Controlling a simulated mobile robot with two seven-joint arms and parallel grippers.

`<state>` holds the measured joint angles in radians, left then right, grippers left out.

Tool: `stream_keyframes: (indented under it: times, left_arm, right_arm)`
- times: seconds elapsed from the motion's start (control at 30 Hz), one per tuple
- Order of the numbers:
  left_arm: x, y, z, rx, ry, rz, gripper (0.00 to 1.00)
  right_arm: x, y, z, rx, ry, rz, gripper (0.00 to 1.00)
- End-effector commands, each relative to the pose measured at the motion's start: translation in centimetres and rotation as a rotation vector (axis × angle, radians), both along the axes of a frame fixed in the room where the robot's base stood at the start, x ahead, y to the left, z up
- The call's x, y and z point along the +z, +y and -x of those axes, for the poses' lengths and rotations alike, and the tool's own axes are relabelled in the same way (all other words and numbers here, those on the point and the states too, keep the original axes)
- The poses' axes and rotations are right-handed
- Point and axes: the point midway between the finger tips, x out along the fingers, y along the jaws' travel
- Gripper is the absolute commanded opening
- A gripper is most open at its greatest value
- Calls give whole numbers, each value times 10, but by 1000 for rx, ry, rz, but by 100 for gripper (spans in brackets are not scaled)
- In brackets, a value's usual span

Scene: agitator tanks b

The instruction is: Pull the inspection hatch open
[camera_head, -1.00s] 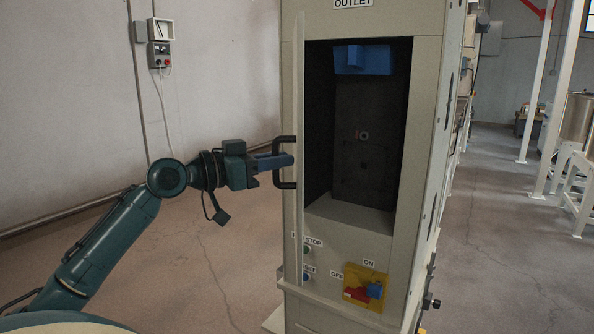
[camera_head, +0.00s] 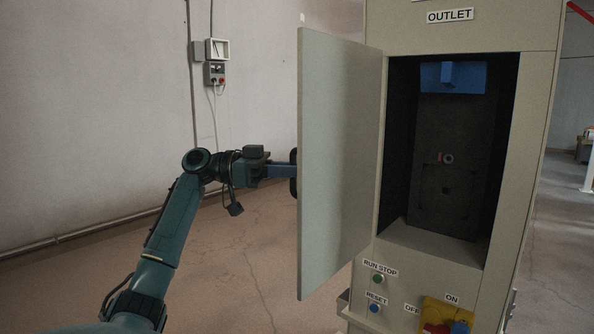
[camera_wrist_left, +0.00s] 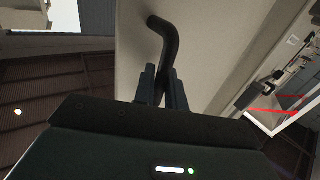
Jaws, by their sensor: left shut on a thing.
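The inspection hatch (camera_head: 338,160) is a pale beige door on the left side of the cabinet opening. It stands swung out, with its inner face showing, and the dark cabinet interior (camera_head: 455,150) is uncovered. My left gripper (camera_head: 290,171) is at the hatch's outer edge, partly hidden behind the door. In the left wrist view its two fingers (camera_wrist_left: 163,90) are shut around the black bar handle (camera_wrist_left: 165,45) on the hatch's outer face. My right gripper is in neither view.
The cabinet front below the opening carries a green RUN STOP button (camera_head: 377,279), a blue RESET button (camera_head: 374,308) and a yellow switch plate (camera_head: 446,313). A wall control box (camera_head: 215,73) hangs at the back left. The floor left of the hatch is clear.

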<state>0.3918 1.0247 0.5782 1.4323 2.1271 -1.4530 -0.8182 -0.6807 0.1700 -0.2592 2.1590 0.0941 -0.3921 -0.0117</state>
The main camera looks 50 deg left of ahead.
Motion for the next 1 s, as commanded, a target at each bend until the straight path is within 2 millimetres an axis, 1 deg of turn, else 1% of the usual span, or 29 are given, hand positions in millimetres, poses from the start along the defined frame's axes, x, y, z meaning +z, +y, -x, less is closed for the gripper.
stream_keyframes:
  times: [0.2, 0.6, 0.63, 0.73, 1.0]
  left_arm:
    - [-1, 6, -2, 4, 5, 2, 0]
    - [-1, 7, -2, 6, 6, 0, 0]
    - [-1, 7, -2, 6, 6, 0, 14]
    - [-1, 7, -2, 6, 6, 1, 22]
    - [-1, 8, -1, 5, 4, 1, 22]
  right_arm:
    - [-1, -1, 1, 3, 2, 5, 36]
    - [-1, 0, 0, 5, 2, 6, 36]
    - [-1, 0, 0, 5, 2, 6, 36]
    - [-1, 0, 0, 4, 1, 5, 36]
    - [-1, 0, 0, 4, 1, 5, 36]
